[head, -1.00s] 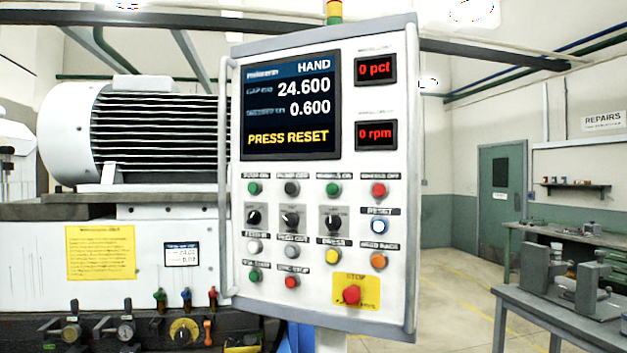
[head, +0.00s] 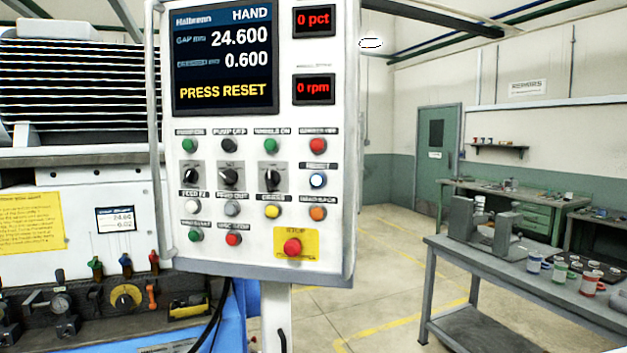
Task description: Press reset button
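The panel's screen (head: 224,55) reads "HAND", 24.600, 0.600 and "PRESS RESET" in yellow. Neither of my grippers shows in the head view, and nothing is in front of the panel.
A red stop button (head: 292,247) on a yellow plate is low on the panel. A vertical handle bar (head: 154,120) runs along its left edge. The grinder fills the left. A grey table (head: 520,275) with cups and a metal fixture stands at right. Floor between is clear.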

